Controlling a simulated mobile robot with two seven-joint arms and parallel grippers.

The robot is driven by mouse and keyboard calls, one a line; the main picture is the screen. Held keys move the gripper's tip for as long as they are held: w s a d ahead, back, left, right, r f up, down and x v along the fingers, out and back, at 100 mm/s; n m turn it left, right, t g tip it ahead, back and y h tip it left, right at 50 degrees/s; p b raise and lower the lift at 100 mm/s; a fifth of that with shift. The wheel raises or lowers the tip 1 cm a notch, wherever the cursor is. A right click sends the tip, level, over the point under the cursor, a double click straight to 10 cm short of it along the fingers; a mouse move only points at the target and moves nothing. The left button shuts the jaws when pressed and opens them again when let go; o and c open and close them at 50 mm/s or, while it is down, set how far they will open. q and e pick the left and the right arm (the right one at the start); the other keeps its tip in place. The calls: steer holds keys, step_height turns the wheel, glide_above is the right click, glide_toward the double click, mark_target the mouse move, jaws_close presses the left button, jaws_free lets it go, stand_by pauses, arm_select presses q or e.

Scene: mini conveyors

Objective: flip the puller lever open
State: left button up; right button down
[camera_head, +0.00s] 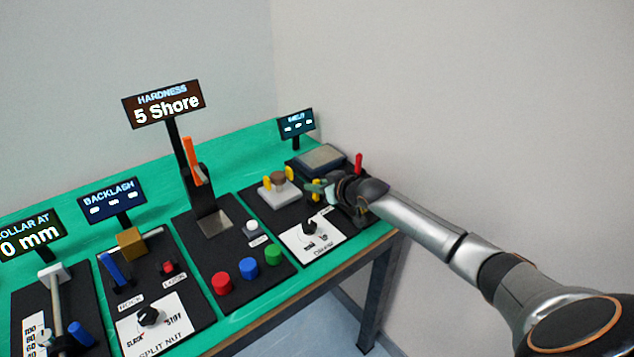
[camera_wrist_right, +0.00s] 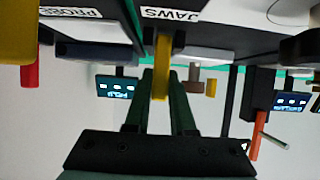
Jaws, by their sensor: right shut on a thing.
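My right gripper (camera_head: 322,190) reaches in from the right to the far-right panel. In the right wrist view, whose picture is upside down, its two dark green fingers (camera_wrist_right: 160,80) stand on either side of a yellow lever (camera_wrist_right: 161,62) near the JAWS label (camera_wrist_right: 169,14). The gripper is shut on this lever. In the head view the gripper and wrist hide most of the lever. Beyond the fingers is a grey block (camera_head: 279,192) with a brown cylinder and yellow pieces (camera_head: 267,187) at its sides. My left gripper is not in view.
A red-tipped lever (camera_head: 358,163) stands close to my right wrist. A knob (camera_head: 310,228) sits on a white dial plate in front. The hardness station (camera_head: 210,222) with its orange lever (camera_head: 192,160) is to the left. The small far-right display (camera_head: 297,124) shows dashes.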

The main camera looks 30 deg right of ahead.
steer(key=shift+w+r, duration=0.1)
steer(key=shift+r, duration=0.1)
steer(key=shift+f+g, duration=0.2)
steer(key=shift+g, duration=0.2)
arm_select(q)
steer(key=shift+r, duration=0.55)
arm_select(e)
steer(key=c, duration=0.8)
jaws_free()
steer(key=shift+o, duration=0.2)
arm_select(q)
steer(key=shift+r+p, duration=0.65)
steer(key=shift+p, duration=0.15)
arm_select(e)
steer(key=v, duration=1.2)
steer(key=shift+s, duration=0.2)
